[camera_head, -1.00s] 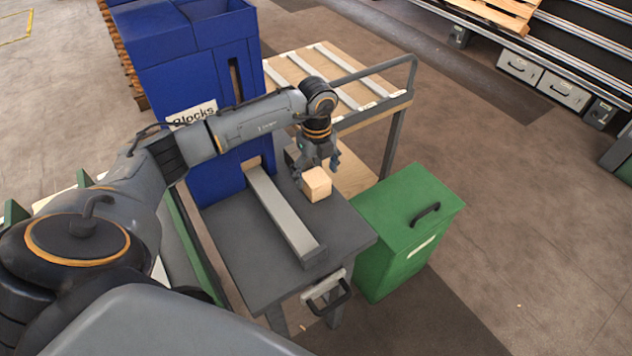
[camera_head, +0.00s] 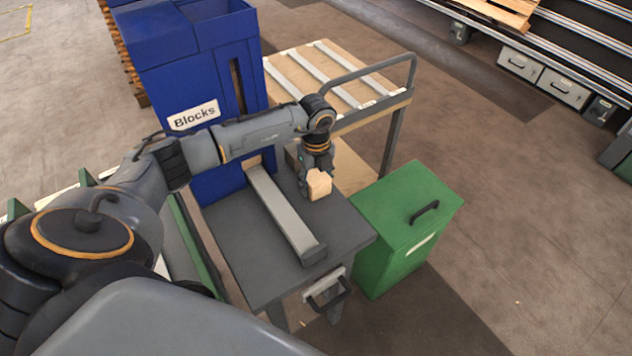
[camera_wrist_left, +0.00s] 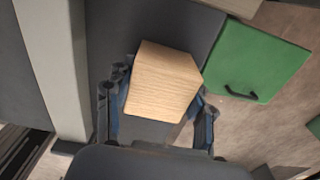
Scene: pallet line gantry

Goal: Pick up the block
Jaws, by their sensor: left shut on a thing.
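The block (camera_head: 319,185) is a light wooden cube at the right part of the dark grey table (camera_head: 245,260). My left gripper (camera_head: 312,184) reaches down over it from above and is shut on it. In the left wrist view the block (camera_wrist_left: 165,82) sits between the two fingers of the left gripper (camera_wrist_left: 158,118), one on each side. Whether the block's underside touches the table cannot be told. My right gripper is not in view.
A blue cabinet labelled "Blocks" (camera_head: 190,75) stands behind the table. A light metal rail (camera_head: 285,213) lies left of the block. A green bin (camera_head: 400,230) stands right of the table, and a slatted cart (camera_head: 340,75) stands behind. Floor at right is open.

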